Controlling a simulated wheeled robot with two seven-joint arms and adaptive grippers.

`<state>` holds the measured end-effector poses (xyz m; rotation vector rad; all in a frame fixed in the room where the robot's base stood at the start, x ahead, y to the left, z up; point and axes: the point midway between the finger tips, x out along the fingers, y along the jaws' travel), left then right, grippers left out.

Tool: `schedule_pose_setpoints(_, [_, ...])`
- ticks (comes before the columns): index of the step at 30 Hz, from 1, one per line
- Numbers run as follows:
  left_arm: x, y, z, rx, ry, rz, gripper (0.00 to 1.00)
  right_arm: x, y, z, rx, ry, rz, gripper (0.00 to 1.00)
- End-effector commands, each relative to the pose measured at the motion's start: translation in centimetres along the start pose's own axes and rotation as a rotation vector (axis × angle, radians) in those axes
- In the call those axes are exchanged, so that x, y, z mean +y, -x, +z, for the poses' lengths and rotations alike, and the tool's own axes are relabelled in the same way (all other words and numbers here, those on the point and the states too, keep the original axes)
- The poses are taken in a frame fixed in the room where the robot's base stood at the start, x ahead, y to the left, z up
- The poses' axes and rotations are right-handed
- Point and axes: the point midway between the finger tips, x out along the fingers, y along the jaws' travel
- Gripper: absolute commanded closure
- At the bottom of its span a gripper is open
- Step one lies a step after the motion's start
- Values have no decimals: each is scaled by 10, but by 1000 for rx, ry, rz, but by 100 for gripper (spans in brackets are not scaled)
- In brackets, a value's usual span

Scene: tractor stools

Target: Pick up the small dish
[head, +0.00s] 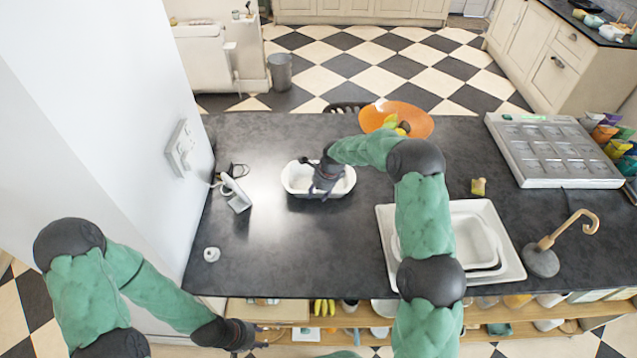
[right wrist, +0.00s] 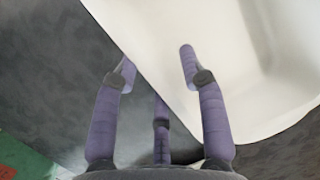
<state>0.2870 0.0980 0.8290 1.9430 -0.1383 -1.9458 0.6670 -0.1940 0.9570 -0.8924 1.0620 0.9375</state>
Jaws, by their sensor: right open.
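The small dish (head: 292,178) is a white, rounded rectangular dish on the dark counter, left of centre in the head view. My right gripper (head: 325,184) is over it and hides part of its middle and near side. In the right wrist view, the dish (right wrist: 240,70) fills the upper right. My right gripper (right wrist: 157,65) is open, with one finger over the inside of the dish and another outside its rim. I cannot tell whether the fingers touch it. My left gripper (head: 238,335) is low, in front of the counter; its fingers are unclear.
An orange bowl (head: 412,121) with fruit stands behind the dish. A white tray (head: 512,270) with a larger white dish is at right, partly behind my right arm. A grey-white device (head: 236,196) and a small round white object (head: 211,254) lie left. The front middle counter is clear.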

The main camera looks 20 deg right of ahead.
Motion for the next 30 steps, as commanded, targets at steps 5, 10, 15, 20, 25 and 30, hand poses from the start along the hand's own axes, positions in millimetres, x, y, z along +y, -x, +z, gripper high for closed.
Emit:
schedule_pose_setpoints(5, [0, 0, 0, 0, 0, 0, 60, -1, -14, 0, 0, 0, -2, 58])
schedule_pose_setpoints(10, [0, 0, 0, 0, 0, 0, 60, -1, -15, 0, 0, 0, -2, 58])
schedule_pose_setpoints(15, [0, 0, 0, 0, 0, 0, 60, -1, -15, 0, 0, 0, -2, 86])
schedule_pose_setpoints(20, [0, 0, 0, 0, 0, 0, 60, 0, -15, 0, 0, 0, -1, 100])
schedule_pose_setpoints(25, [0, 0, 0, 0, 0, 0, 60, -2, -14, 0, -1, -1, -3, 100])
schedule_pose_setpoints(30, [0, 0, 0, 0, 0, 0, 60, 0, -14, 0, 0, -2, 0, 100])
